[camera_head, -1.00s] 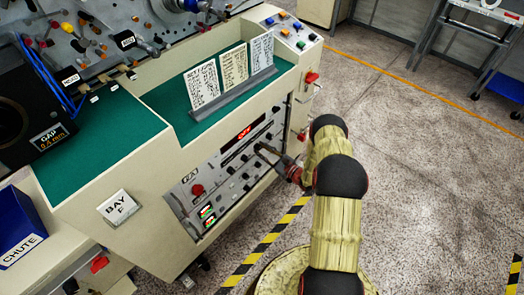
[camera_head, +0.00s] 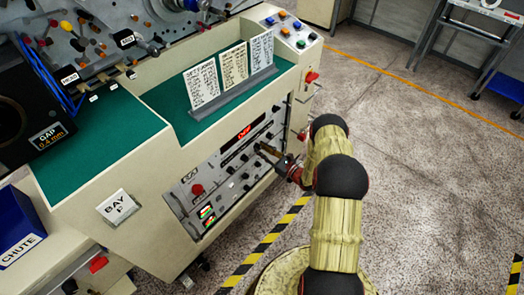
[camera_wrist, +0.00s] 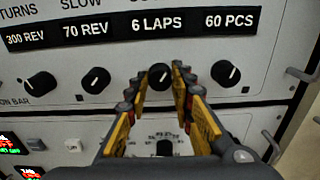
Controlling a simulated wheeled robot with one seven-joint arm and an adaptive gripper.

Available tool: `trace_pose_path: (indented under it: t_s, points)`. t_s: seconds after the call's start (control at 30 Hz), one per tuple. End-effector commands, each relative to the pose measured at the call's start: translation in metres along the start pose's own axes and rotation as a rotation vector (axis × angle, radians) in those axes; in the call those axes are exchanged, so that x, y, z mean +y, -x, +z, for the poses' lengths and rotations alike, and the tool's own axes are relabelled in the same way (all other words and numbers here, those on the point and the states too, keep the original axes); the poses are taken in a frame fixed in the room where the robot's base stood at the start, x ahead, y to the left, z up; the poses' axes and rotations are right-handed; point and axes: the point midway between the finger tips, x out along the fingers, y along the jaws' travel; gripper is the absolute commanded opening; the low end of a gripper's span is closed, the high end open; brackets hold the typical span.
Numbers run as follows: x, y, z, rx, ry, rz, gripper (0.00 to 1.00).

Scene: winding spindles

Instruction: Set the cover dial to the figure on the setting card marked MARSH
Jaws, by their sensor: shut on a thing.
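Three setting cards (camera_head: 202,86) (camera_head: 234,67) (camera_head: 261,50) stand in a grey holder on the green top. Their writing is too small to read, so I cannot tell which is MARSH. The word above that window is cut off. In the head view my gripper (camera_head: 265,149) is at the front panel.
Neighbouring knobs (camera_wrist: 96,80) (camera_wrist: 225,73) stand close on both sides of my fingers. A lower panel with a dark knob (camera_wrist: 164,147) and lit switches lies below. A red display (camera_head: 243,134) is on the panel. Open floor lies right of the machine.

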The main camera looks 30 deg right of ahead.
Motion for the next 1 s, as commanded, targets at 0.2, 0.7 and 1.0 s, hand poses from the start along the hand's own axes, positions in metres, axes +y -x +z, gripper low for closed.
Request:
trace_pose_path:
  t_s: [0.2, 0.7, 1.0]
  points:
    - [-0.0004, -0.0001, 0.0001, 0.0, -0.112, 0.0, 0.0]
    - [-0.0007, -0.0001, 0.0002, 0.0, -0.183, -0.001, 0.0]
    - [-0.0007, -0.0001, 0.0002, 0.0, -0.182, -0.001, 0.31]
